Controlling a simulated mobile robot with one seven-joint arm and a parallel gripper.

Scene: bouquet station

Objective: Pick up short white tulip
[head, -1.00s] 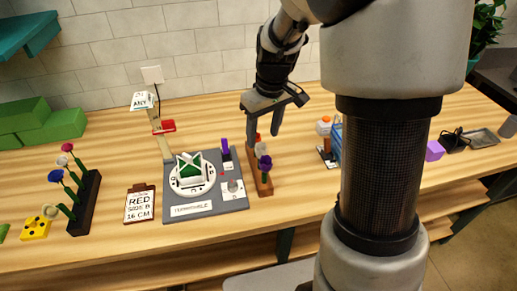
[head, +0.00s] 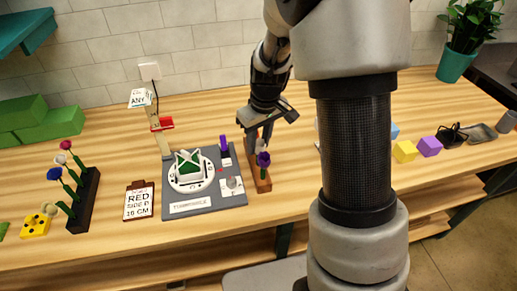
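My gripper (head: 260,140) points down over the brown wooden block (head: 262,183) that holds a row of short flowers. Its fingers reach down among the flowers, and whether they grip anything is unclear. A purple flower (head: 263,159) stands at the block's near end, in front of the fingers. The short white tulip's place behind it is largely hidden by the fingers. A black rack (head: 88,190) at the left holds several flowers, among them a pinkish-red one (head: 66,144), a white one (head: 59,159) and a blue one (head: 54,174).
A grey board (head: 190,207) with a white round turntable (head: 190,172) lies left of the block. A clipboard card (head: 139,202) reads RED.

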